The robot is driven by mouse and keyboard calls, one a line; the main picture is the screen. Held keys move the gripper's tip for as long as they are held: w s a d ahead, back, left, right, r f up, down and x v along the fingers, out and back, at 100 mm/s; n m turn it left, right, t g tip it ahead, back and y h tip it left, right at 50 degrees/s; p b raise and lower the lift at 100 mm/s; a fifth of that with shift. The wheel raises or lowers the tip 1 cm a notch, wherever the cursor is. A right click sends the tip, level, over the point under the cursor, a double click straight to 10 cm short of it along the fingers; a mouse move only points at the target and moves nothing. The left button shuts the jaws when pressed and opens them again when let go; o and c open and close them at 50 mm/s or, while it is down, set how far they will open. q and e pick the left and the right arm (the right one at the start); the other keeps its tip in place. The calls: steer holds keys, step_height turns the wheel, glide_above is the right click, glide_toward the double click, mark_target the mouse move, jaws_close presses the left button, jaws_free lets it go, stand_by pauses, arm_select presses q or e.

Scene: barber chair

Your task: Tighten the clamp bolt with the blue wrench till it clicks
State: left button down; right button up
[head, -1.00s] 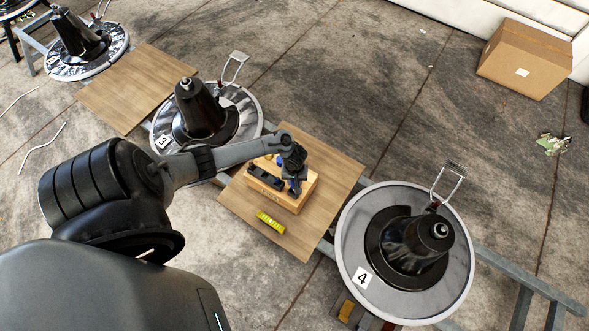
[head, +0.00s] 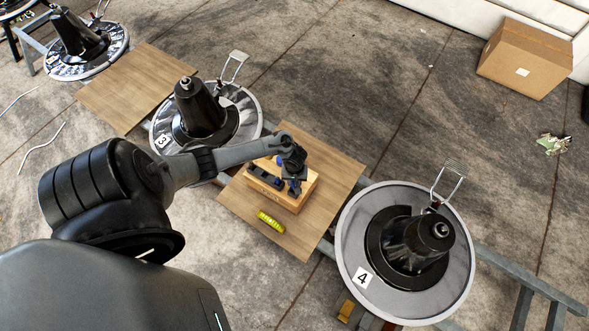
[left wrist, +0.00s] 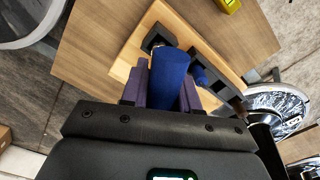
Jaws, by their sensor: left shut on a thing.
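My left gripper (head: 294,182) is over a wooden block (head: 285,203) on a wooden board. In the left wrist view its purple fingers (left wrist: 162,92) are shut on a thick blue handle (left wrist: 168,72), which I take for the blue wrench's. The handle stands up from the block (left wrist: 126,62). The wrench's head is hidden or cannot be made out. A dark ring-shaped part (left wrist: 158,41) and a black bar lie beside the handle, with a smaller blue piece (left wrist: 201,77) to its right. I cannot make out the clamp bolt. My right gripper is not in view.
A yellow level (head: 271,222) lies on the board (head: 325,180) in front of the block. Chair base 3 (head: 250,112) stands to the left and chair base 4 (head: 350,240) to the right, each with a black cone and a wire footrest. A cardboard box (head: 525,60) is far right.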

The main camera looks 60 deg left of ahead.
arm_select(q)
steer(key=shift+f+b, duration=0.45)
steer(key=shift+f, duration=0.45)
steer(key=shift+f+b, duration=0.3)
steer(key=shift+f, duration=0.25)
stand_by(0.3)
steer(key=c, duration=0.8)
jaws_free()
steer(key=shift+r, duration=0.1)
